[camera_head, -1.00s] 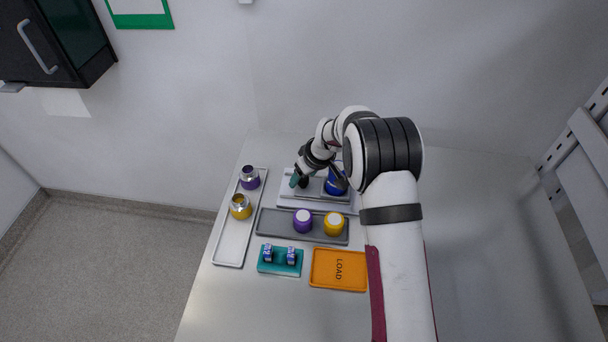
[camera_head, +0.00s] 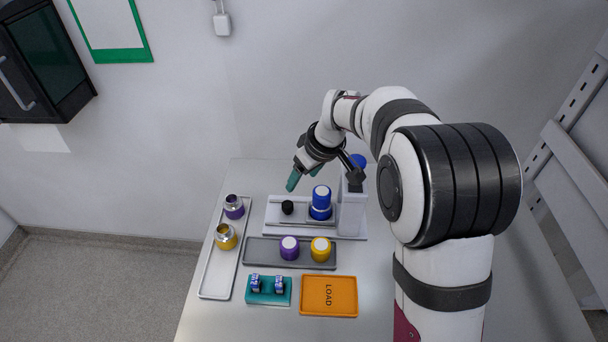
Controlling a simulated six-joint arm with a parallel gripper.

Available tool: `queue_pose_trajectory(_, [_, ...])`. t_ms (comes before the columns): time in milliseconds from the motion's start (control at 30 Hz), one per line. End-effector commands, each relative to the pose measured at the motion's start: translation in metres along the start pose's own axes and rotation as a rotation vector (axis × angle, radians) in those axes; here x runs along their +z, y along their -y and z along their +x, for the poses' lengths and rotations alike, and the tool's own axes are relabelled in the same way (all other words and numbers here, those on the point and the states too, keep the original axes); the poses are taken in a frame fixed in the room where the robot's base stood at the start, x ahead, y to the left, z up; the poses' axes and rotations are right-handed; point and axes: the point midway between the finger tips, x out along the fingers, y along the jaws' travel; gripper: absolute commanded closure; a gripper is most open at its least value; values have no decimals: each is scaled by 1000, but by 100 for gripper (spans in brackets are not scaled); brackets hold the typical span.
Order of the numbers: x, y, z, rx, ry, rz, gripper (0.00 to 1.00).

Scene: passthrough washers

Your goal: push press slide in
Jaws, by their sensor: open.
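The press (camera_head: 352,212) is a grey-white upright block on a light base plate at the back of the table. A slide plate (camera_head: 302,217) lies on its base, with a black knob (camera_head: 288,207) at its left end. A blue cylinder with a white top (camera_head: 321,197) stands on the slide plate, in a wider blue ring, left of the upright block. My gripper (camera_head: 293,180) has teal fingertips and is above and slightly behind the black knob, apart from it, holding nothing. A blue round part (camera_head: 358,161) shows atop the press, partly hidden by my arm.
A white tray (camera_head: 217,275) at left holds purple and yellow metal-topped jars. A dark grey tray (camera_head: 262,250) in front holds purple and yellow white-topped cylinders. A teal block (camera_head: 270,298) carries small blue-white parts. An orange LOAD tray (camera_head: 329,296) is empty.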

Motion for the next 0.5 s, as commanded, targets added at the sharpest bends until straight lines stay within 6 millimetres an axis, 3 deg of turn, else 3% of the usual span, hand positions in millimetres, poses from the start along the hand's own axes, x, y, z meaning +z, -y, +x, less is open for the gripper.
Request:
queue_pose_trajectory(167, [0,0,0,0,0,2,31])
queue_pose_trajectory(267, [0,0,0,0,0,118,31])
queue_pose_trajectory(367, [0,0,1,0,0,514,31])
queue_pose_trajectory(500, [0,0,1,0,1,1317,31])
